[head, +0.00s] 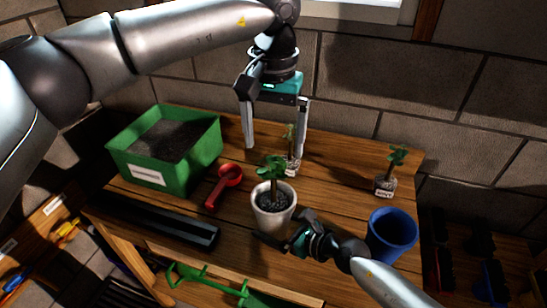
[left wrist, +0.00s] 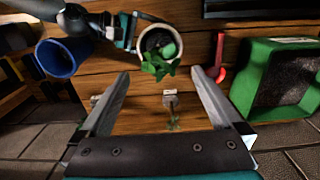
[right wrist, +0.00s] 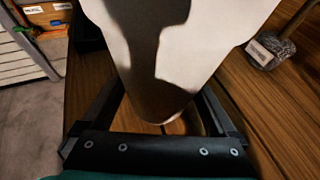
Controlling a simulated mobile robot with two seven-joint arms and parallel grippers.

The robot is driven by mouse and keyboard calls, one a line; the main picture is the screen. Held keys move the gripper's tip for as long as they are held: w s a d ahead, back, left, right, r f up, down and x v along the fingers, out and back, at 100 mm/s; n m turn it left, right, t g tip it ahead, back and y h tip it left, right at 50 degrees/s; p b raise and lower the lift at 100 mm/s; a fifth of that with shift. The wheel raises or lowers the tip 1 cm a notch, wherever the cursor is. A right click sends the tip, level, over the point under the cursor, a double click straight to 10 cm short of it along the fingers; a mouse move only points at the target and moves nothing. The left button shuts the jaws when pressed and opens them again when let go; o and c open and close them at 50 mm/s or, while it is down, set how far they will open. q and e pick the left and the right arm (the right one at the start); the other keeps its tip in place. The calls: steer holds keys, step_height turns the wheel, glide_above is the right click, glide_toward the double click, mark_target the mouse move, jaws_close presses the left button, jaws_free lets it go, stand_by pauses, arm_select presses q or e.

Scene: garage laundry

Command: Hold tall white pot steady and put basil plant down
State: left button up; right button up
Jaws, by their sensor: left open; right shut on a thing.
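The tall white pot (head: 272,221) stands upright on the wooden bench with dark soil and a leafy green plant (head: 271,168) in it. My right gripper (head: 283,239) is shut on the pot low at its side; the white wall fills the right wrist view (right wrist: 170,50). My left gripper (head: 275,130) is open, pointing down above the bench behind the pot. Its fingers (left wrist: 165,85) show empty in the left wrist view. A small seedling with a labelled root plug (head: 291,166) stands below and between those fingers, apart from them. Which plant is the basil I cannot tell.
A second labelled seedling (head: 385,185) stands at the right, behind a blue pot (head: 391,236). A green soil bin (head: 190,150) and a red scoop (head: 224,186) are on the left. A black tray (head: 165,220) lies at the front left.

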steer(key=o, duration=1.1)
